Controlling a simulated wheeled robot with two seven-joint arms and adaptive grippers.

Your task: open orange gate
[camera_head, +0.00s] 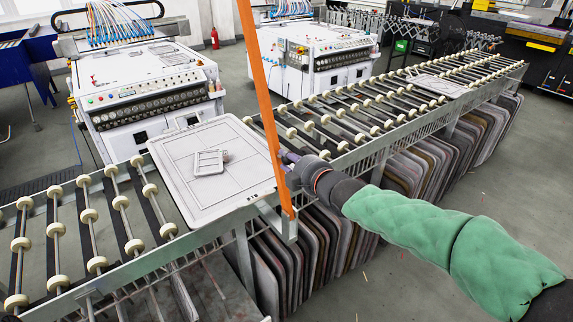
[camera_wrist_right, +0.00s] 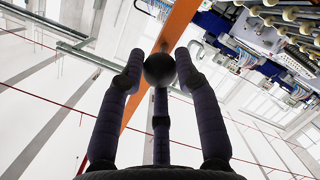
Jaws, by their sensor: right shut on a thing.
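The orange gate (camera_head: 258,75) is a long, straight orange bar. In the head view it runs from the top edge down to a metal bracket at the side of the roller conveyor, standing tilted. It also crosses the right wrist view as an orange band (camera_wrist_right: 181,25). My right gripper (camera_head: 287,160) is at the lower part of the bar, reaching in from the right. In the right wrist view its fingers are closed around a dark round knob (camera_wrist_right: 159,70) in front of the orange bar. The fingertips are partly hidden in the head view. My left gripper is not in view.
The roller conveyor (camera_head: 119,226) runs diagonally, with a white tray (camera_head: 185,180) holding a small frame beside the gate. Several panels (camera_head: 325,245) stand racked below. White machines (camera_head: 145,90) stand behind. The grey floor at lower right is open.

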